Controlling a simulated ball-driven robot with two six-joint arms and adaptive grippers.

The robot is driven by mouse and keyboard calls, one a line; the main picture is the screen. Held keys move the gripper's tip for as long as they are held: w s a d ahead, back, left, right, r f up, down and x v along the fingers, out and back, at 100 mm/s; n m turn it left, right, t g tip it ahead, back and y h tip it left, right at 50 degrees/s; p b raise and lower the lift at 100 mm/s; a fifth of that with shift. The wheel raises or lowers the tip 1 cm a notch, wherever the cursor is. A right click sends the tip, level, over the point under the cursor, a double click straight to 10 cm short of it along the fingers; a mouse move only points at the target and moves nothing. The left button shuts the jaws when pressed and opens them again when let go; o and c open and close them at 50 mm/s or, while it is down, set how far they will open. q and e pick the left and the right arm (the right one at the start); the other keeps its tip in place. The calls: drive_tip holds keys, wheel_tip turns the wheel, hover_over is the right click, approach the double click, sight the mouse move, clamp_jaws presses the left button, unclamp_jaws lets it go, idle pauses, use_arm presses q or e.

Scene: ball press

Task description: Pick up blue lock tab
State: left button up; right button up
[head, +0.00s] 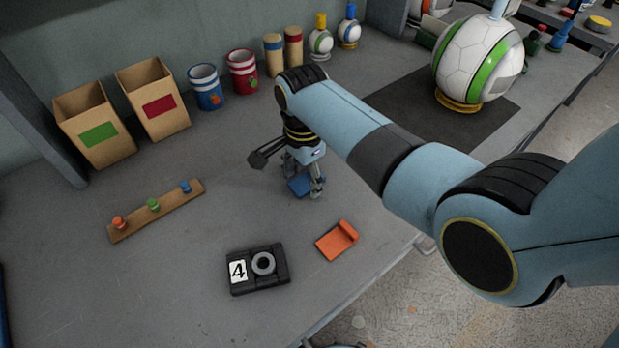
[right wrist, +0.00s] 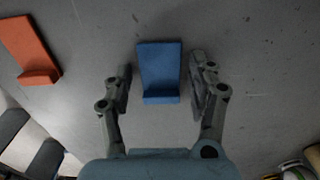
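The blue lock tab (head: 300,186) lies on the grey table in the head view, partly hidden by my right gripper (head: 303,182). In the right wrist view the blue lock tab (right wrist: 159,70) is a flat plate with a raised lip at its near end. My right gripper (right wrist: 160,88) points down over it with its fingers apart, one on each side of the tab. Gaps show between the fingers and the tab in the right wrist view. My left gripper is not in view.
An orange tab (head: 337,241) lies near the table's front edge. A black box marked 4 (head: 257,270) and a wooden strip with coloured pegs (head: 156,211) lie to the left. Cardboard boxes (head: 152,98) and cans (head: 206,87) stand at the back. A ball (head: 477,60) stands on the dark mat.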

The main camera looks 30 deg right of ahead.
drive_tip(key=c, duration=0.6)
drive_tip(key=shift+o, duration=0.2)
